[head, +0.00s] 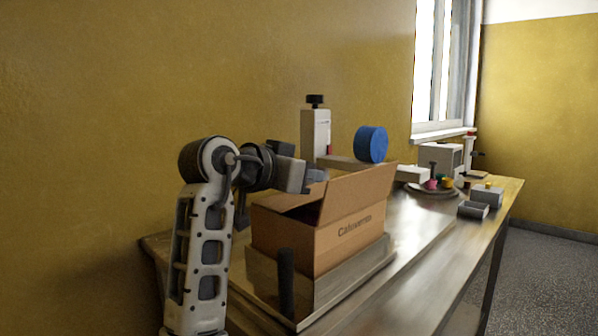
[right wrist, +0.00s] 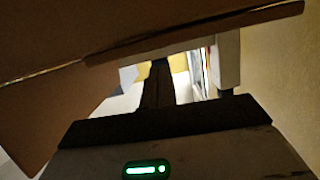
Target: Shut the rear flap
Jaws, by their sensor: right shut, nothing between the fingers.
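An open brown cardboard box (head: 343,241) sits on the table, printing on its near side. One broad flap (head: 358,190) stands up along that printed side. Another flap (head: 279,201) slants over the opening at the left end. Which is the rear flap I cannot tell for sure. My right gripper (head: 317,178) is shut and empty above the box's far left edge, close to the slanting flap; contact is unclear. In the right wrist view, cardboard (right wrist: 50,45) fills the upper left, and the dark fingers (right wrist: 159,80) are together below a cardboard edge. My left gripper is not in view.
The box rests in a metal holder (head: 330,293) with a dark upright post (head: 286,283). Behind stand a pale column with a black knob (head: 315,132) and a blue roll (head: 371,144). Grey trays (head: 487,196) lie farther right. The table (head: 425,250) between is clear.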

